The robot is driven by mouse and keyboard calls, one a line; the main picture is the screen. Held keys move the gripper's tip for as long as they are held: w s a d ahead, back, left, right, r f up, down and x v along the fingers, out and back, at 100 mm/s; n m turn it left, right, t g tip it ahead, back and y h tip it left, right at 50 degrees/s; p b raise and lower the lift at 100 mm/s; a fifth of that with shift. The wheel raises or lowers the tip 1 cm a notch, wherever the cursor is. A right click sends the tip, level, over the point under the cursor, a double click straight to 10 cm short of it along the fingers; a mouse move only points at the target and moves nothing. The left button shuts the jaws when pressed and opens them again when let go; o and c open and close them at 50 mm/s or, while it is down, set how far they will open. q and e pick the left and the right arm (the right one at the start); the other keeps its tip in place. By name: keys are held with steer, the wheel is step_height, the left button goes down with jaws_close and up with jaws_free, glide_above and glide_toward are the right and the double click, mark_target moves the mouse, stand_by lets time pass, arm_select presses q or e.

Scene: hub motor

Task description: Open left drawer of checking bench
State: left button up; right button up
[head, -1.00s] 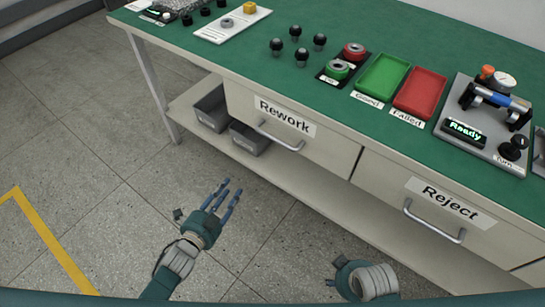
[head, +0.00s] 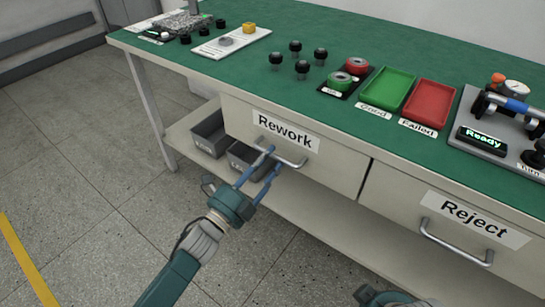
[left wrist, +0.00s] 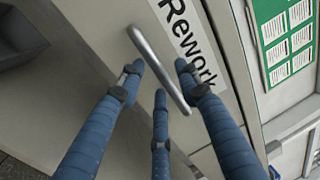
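The left drawer (head: 325,159) of the checking bench is shut and carries the label "Rework" (head: 285,130). Its metal bar handle (head: 283,155) runs below the label. My left gripper (head: 267,164) is at this handle, with blue fingers reaching toward its left part. In the left wrist view the handle (left wrist: 158,68) passes between the spread blue fingers of my left gripper (left wrist: 160,95), which are open around it. I cannot tell if any finger touches the bar. Of my right gripper (head: 385,297) only a part shows at the bottom edge; its fingers are hidden.
The "Reject" drawer (head: 440,215) is shut on the right. Grey bins (head: 210,133) stand on the lower shelf under the bench. The green benchtop (head: 220,85) holds a green tray (head: 387,88), a red tray (head: 430,102) and several black knobs. The floor in front is clear.

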arm_select(q)
steer(key=shift+x, duration=0.95)
arm_select(e)
steer(key=shift+f, duration=0.1)
arm_select(q)
steer(key=shift+c, duration=0.3)
jaws_close()
